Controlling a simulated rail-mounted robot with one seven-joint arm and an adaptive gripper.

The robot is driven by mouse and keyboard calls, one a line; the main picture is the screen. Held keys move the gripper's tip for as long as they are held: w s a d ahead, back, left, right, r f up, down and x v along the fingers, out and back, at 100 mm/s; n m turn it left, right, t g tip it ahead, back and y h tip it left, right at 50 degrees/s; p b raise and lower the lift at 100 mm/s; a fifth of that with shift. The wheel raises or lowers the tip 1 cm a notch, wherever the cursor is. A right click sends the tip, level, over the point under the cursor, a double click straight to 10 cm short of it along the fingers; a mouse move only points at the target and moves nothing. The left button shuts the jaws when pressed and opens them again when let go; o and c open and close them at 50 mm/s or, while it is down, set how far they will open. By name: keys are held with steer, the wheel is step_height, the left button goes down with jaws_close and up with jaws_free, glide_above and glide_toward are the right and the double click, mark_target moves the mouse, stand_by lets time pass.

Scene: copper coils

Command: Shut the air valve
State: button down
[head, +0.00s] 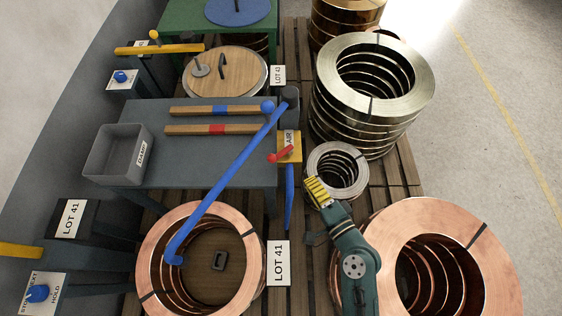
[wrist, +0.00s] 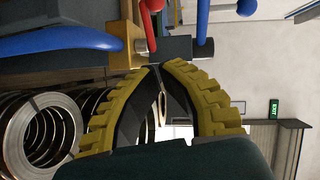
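The air valve is a yellow-brass block (head: 291,153) with an AIR label, at the right edge of the grey bench. Its red lever (head: 281,154) points left and slightly down, ending in a round knob. In the wrist view, the valve block (wrist: 126,47) and red lever (wrist: 151,22) are at the top, beyond the fingertips. My gripper (head: 317,190) is below and right of the valve in the head view, apart from it. In the wrist view, its yellow ribbed fingers (wrist: 160,68) curve together at the tips, with nothing seen held between them.
A long blue bar (head: 228,184) slants across the bench front, with a blue pipe (head: 289,195) under the valve. A small silver coil (head: 337,170) is beside my gripper. Floor at right is clear.

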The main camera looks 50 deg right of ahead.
mark_target(276, 159)
steer(key=x, duration=0.3)
steer(key=a+x, duration=0.1)
steer(key=x, duration=0.2)
steer(key=a+p+x, duration=0.1)
steer(key=x, duration=0.2)
steer(key=shift+w, duration=0.65)
steer(key=shift+w+f, duration=0.25)
steer(key=shift+w, duration=0.05)
steer(key=shift+w+a+p, duration=0.3)
steer(key=shift+w+p, duration=0.3)
steer(key=shift+w, duration=0.55)
steer(key=shift+w+p, duration=0.35)
steer(key=shift+w, duration=0.05)
steer(key=shift+w+d, duration=0.1)
steer(key=shift+w, duration=0.4)
stand_by(1.3)
stand_by(0.9)
